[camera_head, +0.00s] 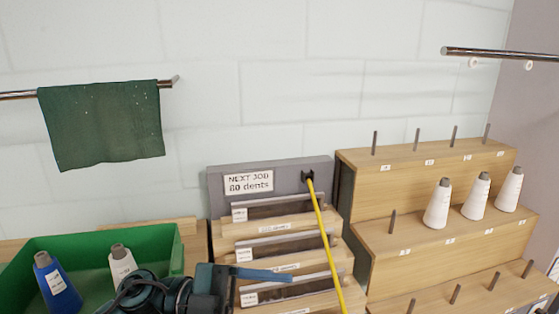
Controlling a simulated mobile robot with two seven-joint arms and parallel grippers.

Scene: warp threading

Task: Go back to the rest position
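One of my grippers (225,286) shows at the bottom, left of the middle, in front of the reed rack. Its arm comes in from the lower left, so I take it as my left one. A flat blue bar (264,274) extends right from it. I cannot tell whether this is a finger or a held thing, or whether the gripper is open or shut. My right gripper is not in view.
A green bin (95,238) holds a blue cone (58,285) and a white cone (122,263). The grey-backed rack (222,189) has a yellow strip (324,237) hanging from a black hook. A stepped wooden stand (385,230) carries three white cones. A green cloth (105,122) hangs on a rail.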

